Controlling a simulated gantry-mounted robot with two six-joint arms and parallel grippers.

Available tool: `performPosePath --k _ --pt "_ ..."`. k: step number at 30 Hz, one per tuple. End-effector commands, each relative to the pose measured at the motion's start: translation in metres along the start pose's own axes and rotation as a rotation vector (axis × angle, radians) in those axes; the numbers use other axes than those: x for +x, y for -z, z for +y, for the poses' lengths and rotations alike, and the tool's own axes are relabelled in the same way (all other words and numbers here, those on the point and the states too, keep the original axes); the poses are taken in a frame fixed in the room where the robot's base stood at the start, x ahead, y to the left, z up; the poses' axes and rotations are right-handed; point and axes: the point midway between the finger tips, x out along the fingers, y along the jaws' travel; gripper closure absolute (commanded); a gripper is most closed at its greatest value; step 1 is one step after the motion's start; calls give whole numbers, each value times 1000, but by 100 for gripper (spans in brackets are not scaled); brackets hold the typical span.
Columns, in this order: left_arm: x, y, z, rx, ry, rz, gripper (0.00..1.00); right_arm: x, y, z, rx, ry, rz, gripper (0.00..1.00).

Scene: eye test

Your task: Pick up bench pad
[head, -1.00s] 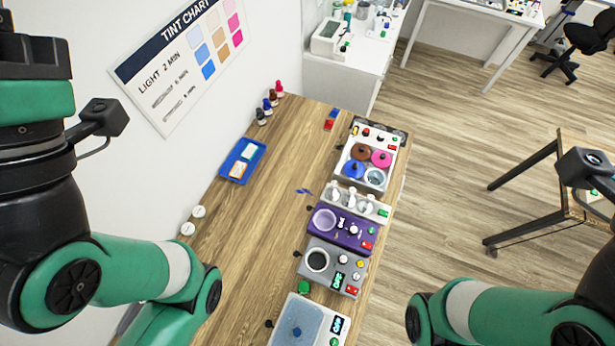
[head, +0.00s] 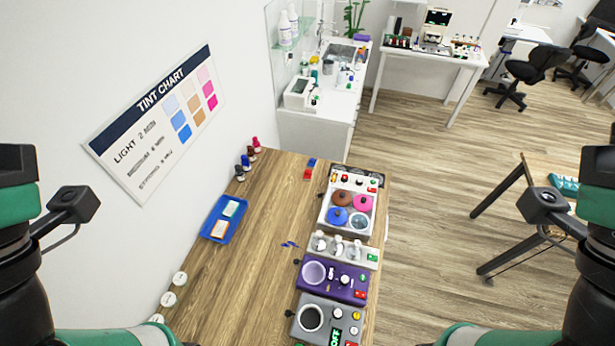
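I cannot pick out a bench pad for certain. A folded-looking teal item (head: 564,186) lies on the wooden table at the right edge of the head view, partly cut off by my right arm and the frame. It may be the pad, but it is too small and partly hidden to tell. My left arm shows at the left edge and my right arm at the right edge. Neither gripper's fingers are in view.
A wooden bench (head: 255,262) holds a blue tray (head: 212,236), a white unit with coloured lids (head: 327,212), a purple unit (head: 318,291) and a grey unit (head: 303,338). A white counter (head: 312,120) stands behind. Open floor (head: 430,190) lies between the bench and right table.

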Motion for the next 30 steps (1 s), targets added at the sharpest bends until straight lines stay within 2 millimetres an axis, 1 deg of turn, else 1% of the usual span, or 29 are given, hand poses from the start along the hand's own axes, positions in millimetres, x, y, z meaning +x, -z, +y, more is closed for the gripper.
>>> performPosePath --k 8,11,12,17,18,20,21,23,24,30 --pt "0 0 0 0 0 0 100 0 0 0 0 0 0 50" --pt "0 0 0 0 0 0 84 0 0 0 0 0 0 50" --pt "0 0 0 0 0 0 77 0 0 0 0 0 0 50" --pt "0 0 0 0 0 0 48 0 0 0 0 0 0 50" --pt "0 0 0 0 0 0 41 0 0 0 0 0 0 50" --pt "0 0 0 0 0 0 30 0 0 0 0 0 0 50" --pt "0 0 0 0 0 0 23 0 0 0 0 0 0 50" --pt "0 0 0 0 0 0 12 0 0 0 0 0 0 50" --pt "0 0 0 0 0 0 10 0 0 0 0 0 0 50" --pt "0 0 0 0 0 0 10 0 0 0 0 0 0 50"
